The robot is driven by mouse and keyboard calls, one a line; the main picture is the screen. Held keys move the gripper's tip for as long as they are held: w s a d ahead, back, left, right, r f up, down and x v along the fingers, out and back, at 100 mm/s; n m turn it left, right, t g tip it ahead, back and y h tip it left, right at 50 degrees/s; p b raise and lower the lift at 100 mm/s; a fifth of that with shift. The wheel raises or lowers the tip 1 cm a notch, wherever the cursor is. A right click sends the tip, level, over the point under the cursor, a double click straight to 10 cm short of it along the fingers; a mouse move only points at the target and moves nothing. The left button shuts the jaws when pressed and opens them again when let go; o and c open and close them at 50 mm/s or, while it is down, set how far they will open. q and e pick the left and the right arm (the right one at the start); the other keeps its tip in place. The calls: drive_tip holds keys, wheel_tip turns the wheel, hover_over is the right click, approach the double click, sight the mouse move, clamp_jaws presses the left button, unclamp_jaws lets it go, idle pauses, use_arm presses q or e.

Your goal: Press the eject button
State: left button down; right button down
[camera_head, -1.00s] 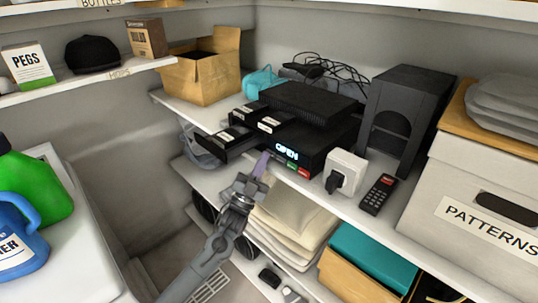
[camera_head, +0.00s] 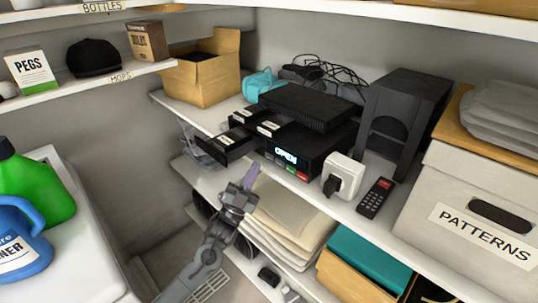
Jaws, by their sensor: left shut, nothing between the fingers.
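The black player unit (camera_head: 318,153) sits on the middle shelf, with a lit display (camera_head: 286,155) reading "OPEN". Small buttons, among them a green one (camera_head: 290,167) and a red one (camera_head: 302,175), line its front below the display. I cannot read which is the eject button. A black tray (camera_head: 228,146) with labelled cartridges sticks out from its left side. My right gripper is not in view.
A white plug adapter (camera_head: 344,175) and a remote (camera_head: 375,198) lie right of the unit. A black speaker-like box (camera_head: 403,118) stands behind them. Folded cloths (camera_head: 290,222) fill the shelf below. An open cardboard box (camera_head: 203,78) stands at the back left.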

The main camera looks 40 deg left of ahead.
use_arm(q)
drive_tip(key=shift+s+a+p, duration=0.2)
drive_tip(key=shift+s+p, duration=0.1)
drive_tip(key=shift+s, duration=0.7)
drive_tip(key=s+d+f+n+g+y, duration=0.1)
drive_tip(key=s+d+f+n+g, duration=0.2)
drive_tip(key=s+d+f+g, duration=0.65)
drive_tip(key=s+d+f+n+g, duration=0.3)
drive_tip(key=s+d+f+g, duration=0.35)
drive_tip(key=s+f, duration=0.65)
drive_tip(key=s+f+g, duration=0.3)
drive_tip(key=s+g, duration=0.4)
drive_tip(key=s, duration=0.2)
wheel_tip(320, 180, up, 20)
drive_tip(key=p, duration=2)
drive_tip(key=shift+y, duration=0.3)
